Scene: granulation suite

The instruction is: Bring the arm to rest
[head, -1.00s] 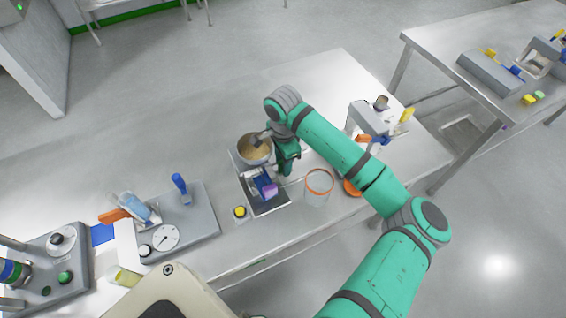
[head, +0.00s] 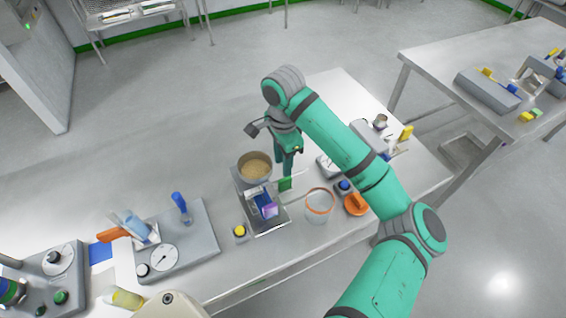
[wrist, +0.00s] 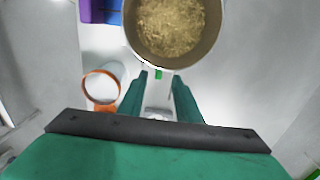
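My gripper (head: 286,168) hangs from my green arm, fingers pointing down, just behind and right of a metal bowl (head: 242,170) of tan granules. In the wrist view my gripper's two green fingers (wrist: 158,82) stand apart with nothing between them. The bowl's rim (wrist: 127,40) lies just beyond the fingertips there, and I see no contact. The bowl sits at the back of a grey device with a blue and purple part (head: 267,207).
A clear jar with an orange rim (head: 319,204) stands right of the device, with an orange lid (head: 355,204) beside it. A grey panel with a dial (head: 185,240) is at left. A second table (head: 440,55) stands at right. The back of the bench is mostly clear.

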